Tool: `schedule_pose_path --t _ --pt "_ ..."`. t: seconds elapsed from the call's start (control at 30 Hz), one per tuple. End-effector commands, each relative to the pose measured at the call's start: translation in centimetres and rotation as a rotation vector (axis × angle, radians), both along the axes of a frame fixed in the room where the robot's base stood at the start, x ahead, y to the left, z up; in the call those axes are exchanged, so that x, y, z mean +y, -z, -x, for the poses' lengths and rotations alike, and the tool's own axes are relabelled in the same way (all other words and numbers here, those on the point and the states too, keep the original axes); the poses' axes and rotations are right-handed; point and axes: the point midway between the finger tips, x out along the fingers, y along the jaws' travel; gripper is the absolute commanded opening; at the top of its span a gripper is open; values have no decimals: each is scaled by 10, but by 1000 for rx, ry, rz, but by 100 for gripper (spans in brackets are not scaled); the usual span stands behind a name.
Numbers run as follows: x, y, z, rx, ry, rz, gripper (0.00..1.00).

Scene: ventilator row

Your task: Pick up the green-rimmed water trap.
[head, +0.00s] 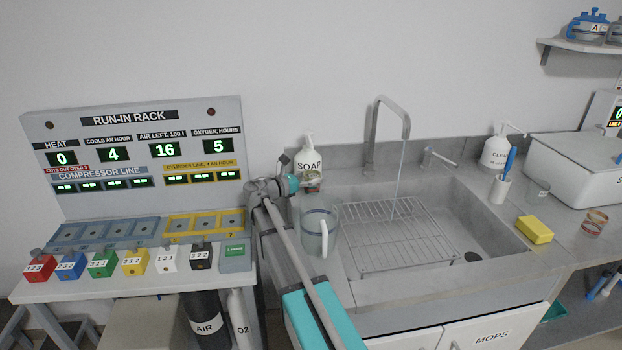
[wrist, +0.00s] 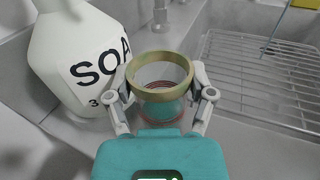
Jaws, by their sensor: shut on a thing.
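My gripper (wrist: 162,95) is shut on a small clear cup, the water trap (wrist: 160,68), with one finger on each side. Its thick rim looks olive, a yellowish green, and faces up. Reddish rings and a teal tint show through and below its clear wall. In the head view my gripper (head: 306,184) is at the back left of the sink counter, just below the soap bottle, with the trap (head: 313,184) small and partly hidden at its tip. I cannot tell whether the trap touches the counter.
The soap bottle (wrist: 82,60) stands close left of the trap; it also shows in the head view (head: 308,155). A clear jug (head: 318,232) stands in front. The sink's wire rack (wrist: 265,75) lies right. A red-ringed clear cup (head: 594,222) and yellow sponge (head: 534,230) are far right.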

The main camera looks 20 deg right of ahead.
Motion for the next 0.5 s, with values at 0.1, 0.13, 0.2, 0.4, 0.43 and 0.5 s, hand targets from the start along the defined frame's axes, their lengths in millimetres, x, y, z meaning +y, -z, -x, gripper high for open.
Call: schedule_pose_path --t 0.1,0.13,0.2,0.4,0.43,0.5 --pt "0 -10 0 0 0 0 22" --pt "0 -12 0 0 0 0 22" --pt "0 -18 0 0 0 0 22" --pt "2 -38 8 0 0 0 22" --pt "3 -41 11 0 0 0 22" --pt "5 -49 17 0 0 0 22"
